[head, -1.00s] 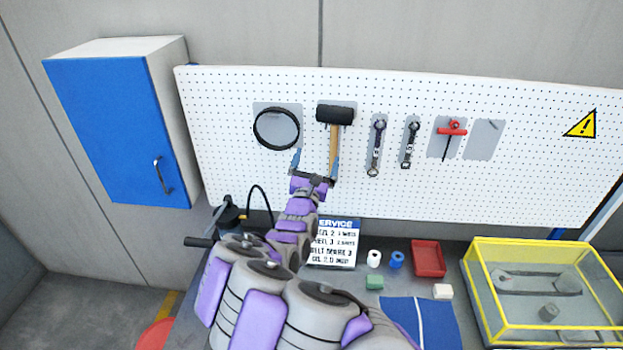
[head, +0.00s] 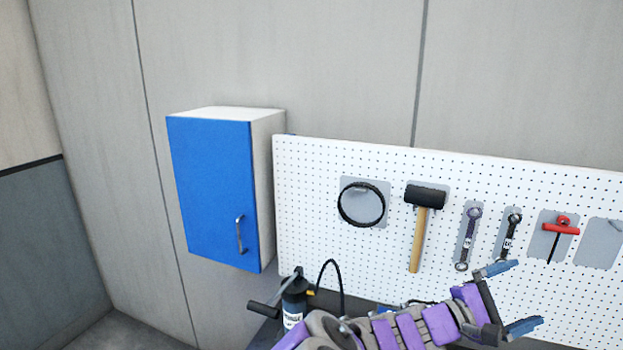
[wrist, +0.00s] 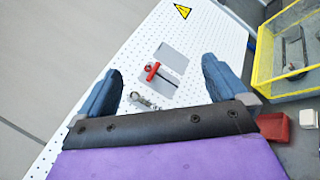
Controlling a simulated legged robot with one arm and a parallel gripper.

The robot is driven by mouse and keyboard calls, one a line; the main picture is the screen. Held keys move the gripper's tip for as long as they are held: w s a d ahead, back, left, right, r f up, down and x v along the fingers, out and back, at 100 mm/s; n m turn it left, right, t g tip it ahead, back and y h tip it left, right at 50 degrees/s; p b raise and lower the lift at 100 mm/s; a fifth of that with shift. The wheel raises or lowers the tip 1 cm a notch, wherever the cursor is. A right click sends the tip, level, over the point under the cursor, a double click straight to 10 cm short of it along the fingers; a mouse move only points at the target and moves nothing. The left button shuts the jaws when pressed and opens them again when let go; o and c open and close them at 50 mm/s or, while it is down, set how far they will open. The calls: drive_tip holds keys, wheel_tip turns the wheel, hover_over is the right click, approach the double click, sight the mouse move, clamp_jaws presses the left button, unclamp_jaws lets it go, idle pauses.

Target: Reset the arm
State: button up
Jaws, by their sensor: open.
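My gripper (head: 508,297) is at the lower right of the head view, in front of the pegboard below the wrenches. Its two blue fingers are wide apart with nothing between them. In the wrist view my gripper (wrist: 163,88) is also open and empty. Beyond its fingers the red T-handle tool (wrist: 155,72) and part of a wrench (wrist: 143,100) hang on the board, apart from the fingers.
A white pegboard (head: 310,200) holds a black ring (head: 340,205), a mallet (head: 418,245) and wrenches (head: 468,240). A blue cabinet (head: 210,190) hangs left. A black bottle (head: 293,305) stands below. The wrist view shows a yellow-framed case (wrist: 262,65) and a red tray (wrist: 272,126).

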drive_tip(key=s+a+f+m+g+y+b, duration=0.1)
drive_tip(key=s+f+m+g+y+b, duration=0.7)
drive_tip(key=s+f, duration=1.05)
drive_tip(key=s+a+f+t+y+b, duration=0.1)
drive_tip(key=s+a+f+y, duration=0.2)
drive_tip(key=a, duration=0.4)
drive_tip(key=s+a+f+m+y+b, duration=0.1)
drive_tip(key=s+a+f+y+b, duration=0.1)
drive_tip(key=a+y, duration=0.3)
drive_tip(key=s+a+f+m+t+y+b, duration=0.1)
drive_tip(key=s+a+f+y, duration=0.2)
drive_tip(key=a, duration=0.7)
drive_tip(key=shift+s+f+t+y+b, duration=0.35)
drive_tip(key=shift+f+y, duration=0.25)
drive_tip(key=shift+f, duration=0.3)
drive_tip(key=shift+d+f, duration=0.1)
